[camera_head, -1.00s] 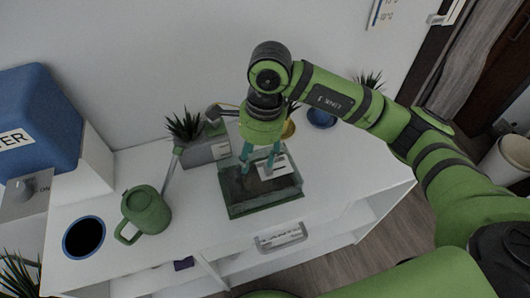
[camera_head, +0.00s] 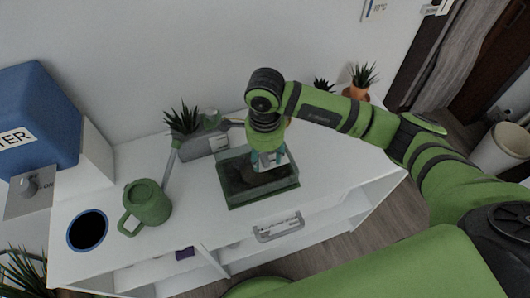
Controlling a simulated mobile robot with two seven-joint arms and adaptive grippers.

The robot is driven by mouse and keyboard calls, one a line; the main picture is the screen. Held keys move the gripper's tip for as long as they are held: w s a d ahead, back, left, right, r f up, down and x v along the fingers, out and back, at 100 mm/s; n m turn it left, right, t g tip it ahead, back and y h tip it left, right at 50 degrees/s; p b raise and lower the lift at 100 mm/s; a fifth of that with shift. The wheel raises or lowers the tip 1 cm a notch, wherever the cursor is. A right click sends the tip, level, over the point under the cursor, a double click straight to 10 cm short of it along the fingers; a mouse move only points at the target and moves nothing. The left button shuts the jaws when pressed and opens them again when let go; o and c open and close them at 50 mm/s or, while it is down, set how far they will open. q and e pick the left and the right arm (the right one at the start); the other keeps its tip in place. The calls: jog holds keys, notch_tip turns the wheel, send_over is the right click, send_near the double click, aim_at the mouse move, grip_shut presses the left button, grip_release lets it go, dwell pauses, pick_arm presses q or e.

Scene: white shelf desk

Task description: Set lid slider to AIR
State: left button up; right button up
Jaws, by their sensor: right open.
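A dark, see-through green box (camera_head: 236,199) stands on the white desk; dark soil-like contents show inside. A pale labelled piece, perhaps the lid slider part, shows at the box's back right, partly covered by my right gripper. I cannot read its setting. My right gripper (camera_head: 268,164) comes down over the back right of the box with its teal fingers apart. It looks open and empty; whether the fingertips touch the box or the pale piece I cannot tell. My left gripper is not in view.
A green watering can (camera_head: 146,204) stands left of the box, its long spout rising toward a grey planter (camera_head: 197,148). A dark round opening with a blue rim (camera_head: 86,231) is at the left. A blue tank (camera_head: 38,121) stands far left.

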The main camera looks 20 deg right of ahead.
grip_shut()
jog(key=shift+d, duration=0.1)
jog(key=d+b, duration=0.2)
jog(key=d, duration=0.1)
jog(key=shift+d+f, duration=0.15)
jog(key=shift+d, duration=0.45)
grip_release()
jog(key=shift+r, duration=0.2)
